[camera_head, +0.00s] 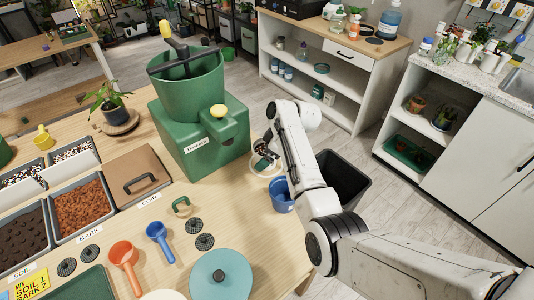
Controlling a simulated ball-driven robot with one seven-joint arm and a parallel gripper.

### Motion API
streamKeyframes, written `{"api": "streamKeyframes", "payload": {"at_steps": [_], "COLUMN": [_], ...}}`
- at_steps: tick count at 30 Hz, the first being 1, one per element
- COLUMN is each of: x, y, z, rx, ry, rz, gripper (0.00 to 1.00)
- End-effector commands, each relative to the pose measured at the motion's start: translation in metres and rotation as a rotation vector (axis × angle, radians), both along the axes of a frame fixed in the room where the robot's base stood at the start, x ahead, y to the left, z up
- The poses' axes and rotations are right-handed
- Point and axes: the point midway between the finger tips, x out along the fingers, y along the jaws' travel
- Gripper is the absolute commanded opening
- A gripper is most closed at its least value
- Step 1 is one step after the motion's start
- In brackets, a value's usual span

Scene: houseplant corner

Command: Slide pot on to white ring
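My gripper (264,163) is at the right edge of the wooden table, beside the green machine. It is small and dark here, and I cannot tell whether its fingers are open or shut. A pale, whitish round rim (279,164) shows around and behind the fingers; it may be the white ring, but the gripper covers much of it. I cannot tell whether this is the task's pot.
A green machine (206,140) stands left of my gripper. A blue bucket (281,198) is just below it at the table edge, and a black bin (345,178) stands beyond. Scoops, a teal disc (221,278) and soil trays (78,207) occupy the near and left table.

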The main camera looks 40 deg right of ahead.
Motion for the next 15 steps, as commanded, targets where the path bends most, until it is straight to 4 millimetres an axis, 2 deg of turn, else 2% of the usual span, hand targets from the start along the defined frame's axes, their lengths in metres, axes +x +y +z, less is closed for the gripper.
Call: {"api": "streamKeyframes", "payload": {"at_steps": [2, 3, 11, 15], "x": [0.0001, 0.0001, -0.0001, -0.0034], "y": [-0.0001, -0.0001, -0.0005, -0.0035], "z": [0.0004, 0.0004, 0.0008, 0.0086], "rx": [0.000, 0.000, -0.001, -0.001], "ry": [0.000, 0.000, -0.001, -0.002], "rz": [0.000, 0.000, 0.000, -0.001], "gripper": [0.62, 0.98, 1.00, 1.00]}}
